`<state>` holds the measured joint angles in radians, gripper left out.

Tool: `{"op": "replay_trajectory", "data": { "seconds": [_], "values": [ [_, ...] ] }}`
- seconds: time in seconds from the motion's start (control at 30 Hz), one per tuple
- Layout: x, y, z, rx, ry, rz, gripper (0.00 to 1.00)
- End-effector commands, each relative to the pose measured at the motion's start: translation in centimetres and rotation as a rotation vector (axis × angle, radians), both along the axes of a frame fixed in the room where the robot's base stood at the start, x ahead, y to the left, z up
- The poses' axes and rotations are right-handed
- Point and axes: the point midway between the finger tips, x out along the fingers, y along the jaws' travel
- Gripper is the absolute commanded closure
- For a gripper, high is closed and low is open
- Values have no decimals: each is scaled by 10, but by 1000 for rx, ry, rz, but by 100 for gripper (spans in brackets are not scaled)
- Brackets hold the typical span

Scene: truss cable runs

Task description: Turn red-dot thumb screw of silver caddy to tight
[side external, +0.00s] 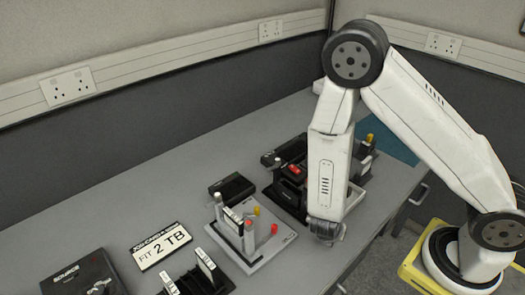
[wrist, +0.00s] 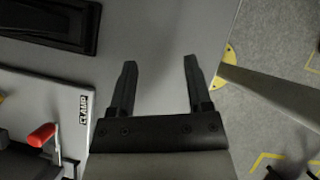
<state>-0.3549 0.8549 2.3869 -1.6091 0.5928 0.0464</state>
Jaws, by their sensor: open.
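A silver-grey caddy-like part (side external: 234,222) stands upright on a light grey clamp plate (side external: 262,255) in the side external view. A red knob (side external: 274,229) and a yellow knob (side external: 256,210) sit by it. In the wrist view, the plate corner marked CLAMP (wrist: 83,108) and a red-tipped handle (wrist: 42,135) show at the left. I cannot make out a red-dot thumb screw for certain. My gripper (wrist: 160,63) is open and empty, over bare bench to the right of the plate. In the side external view my gripper end (side external: 325,232) hangs near the bench's front edge.
A black fixture with a red part (side external: 293,170) stands behind my arm. A black box (side external: 232,187) lies behind the plate. A job card (side external: 161,245) reads FIT 2 TB. A black SOURCE box (side external: 82,275) and a black rack (side external: 203,283) are at the left front.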

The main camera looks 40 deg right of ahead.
Motion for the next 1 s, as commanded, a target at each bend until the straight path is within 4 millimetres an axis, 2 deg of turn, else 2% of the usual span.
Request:
{"op": "replay_trajectory", "data": {
  "seconds": [0.17,0.5,0.77,1.0],
  "values": [
    [0,0,21,2,-4,-2,36],
    [1,0,81,4,-8,-3,36],
    [0,0,111,3,-4,-2,36],
    [0,0,128,0,-3,0,36]
  ]
}}
